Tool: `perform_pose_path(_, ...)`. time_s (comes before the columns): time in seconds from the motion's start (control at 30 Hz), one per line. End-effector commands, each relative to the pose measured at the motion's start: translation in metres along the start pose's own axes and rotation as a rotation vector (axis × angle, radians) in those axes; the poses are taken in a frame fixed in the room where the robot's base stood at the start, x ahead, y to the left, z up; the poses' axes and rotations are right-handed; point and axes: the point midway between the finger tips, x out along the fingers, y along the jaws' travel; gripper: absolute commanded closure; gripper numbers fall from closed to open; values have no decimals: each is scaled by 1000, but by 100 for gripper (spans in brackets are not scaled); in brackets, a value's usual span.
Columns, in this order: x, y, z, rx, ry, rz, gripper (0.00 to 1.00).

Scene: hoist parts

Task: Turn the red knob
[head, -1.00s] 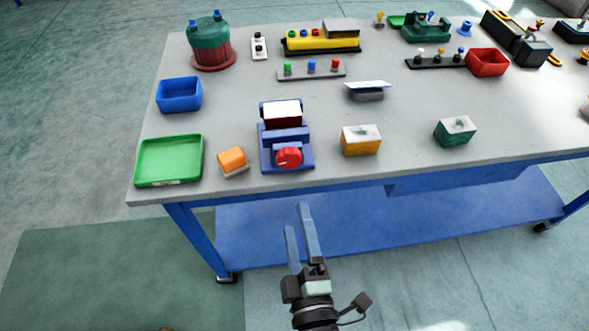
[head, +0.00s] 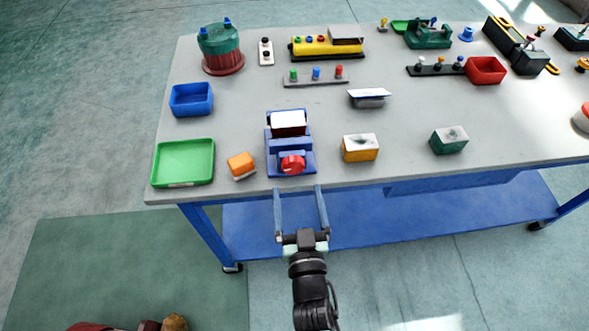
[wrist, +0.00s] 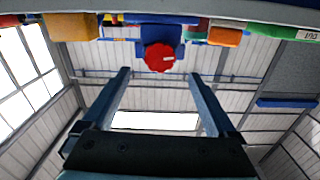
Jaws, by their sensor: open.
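The red knob (head: 293,165) sits on the front of a blue device (head: 290,145) near the table's front edge. In the wrist view the knob (wrist: 159,57) shows ahead of the fingers, near the top middle, with a pale mark on its face. My gripper (head: 297,190) is open and empty, just in front of the table edge. Its two fingers point toward the knob, one to each side of it in the picture, and do not touch it. In the wrist view my gripper (wrist: 161,75) shows both fingers spread wide.
An orange block (head: 241,164) and a green tray (head: 184,162) stand left of the device. A yellow box (head: 360,148) and a green box (head: 449,139) stand to its right. The table's front edge (head: 380,179) lies close to my fingers. A blue lower shelf (head: 400,222) is below.

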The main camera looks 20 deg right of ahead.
Motion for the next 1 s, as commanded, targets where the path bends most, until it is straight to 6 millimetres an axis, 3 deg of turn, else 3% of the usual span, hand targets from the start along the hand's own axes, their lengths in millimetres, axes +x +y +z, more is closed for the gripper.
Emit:
perform_pose_path(0.1, 23, 1, -1, 0, 1, 2, 7)
perform_pose_path(0.3, 50, 1, 0, -2, 1, 1, 7)
perform_pose_path(0.77, 62, 0, 0, -2, -1, 1, 7)
perform_pose_path(0.87, 62, 0, 0, -2, -1, 1, 20)
perform_pose_path(1.0, 62, 0, 0, -2, -1, 1, 45)
